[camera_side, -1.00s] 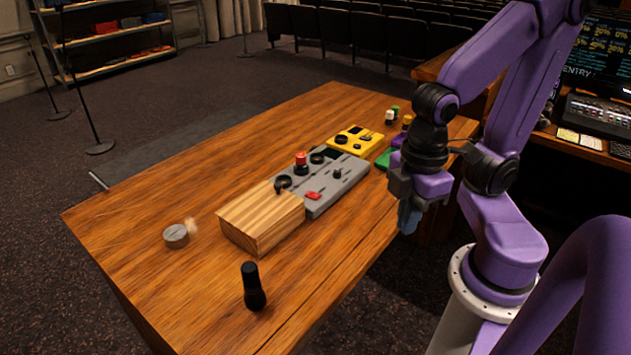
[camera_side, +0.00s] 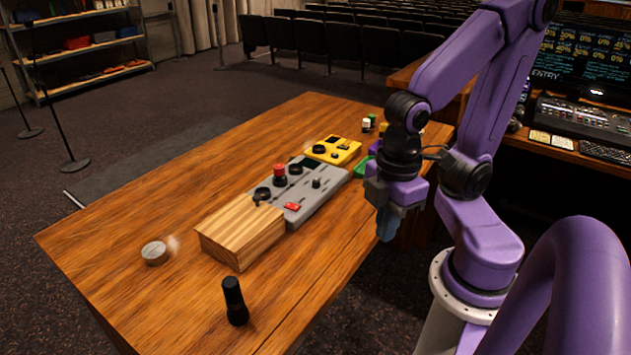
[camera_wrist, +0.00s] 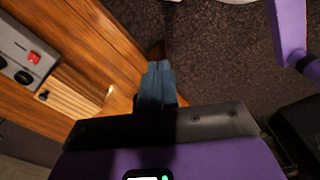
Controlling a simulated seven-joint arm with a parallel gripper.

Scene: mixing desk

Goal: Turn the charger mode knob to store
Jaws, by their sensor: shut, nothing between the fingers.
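My gripper (camera_side: 386,228) is shut and empty. It points down just past the near right edge of the table, to the right of the devices and apart from them. Its blue fingers (camera_wrist: 158,80) are together in the wrist view. A yellow device (camera_side: 333,150) with dark knobs and a small screen lies at the far end of the row. A grey device (camera_side: 325,191) with black knobs, a red-topped button and a red switch lies nearer; part of it shows in the wrist view (camera_wrist: 17,45). I cannot tell which is the charger, nor read any knob setting.
A wooden block (camera_side: 242,232) adjoins the grey device. A black upright object (camera_side: 234,301) and a grey disc (camera_side: 154,253) stand on the table (camera_side: 110,235). A green tray (camera_side: 363,168) and small bottles (camera_side: 368,123) are at the far end. The table's left side is mostly clear.

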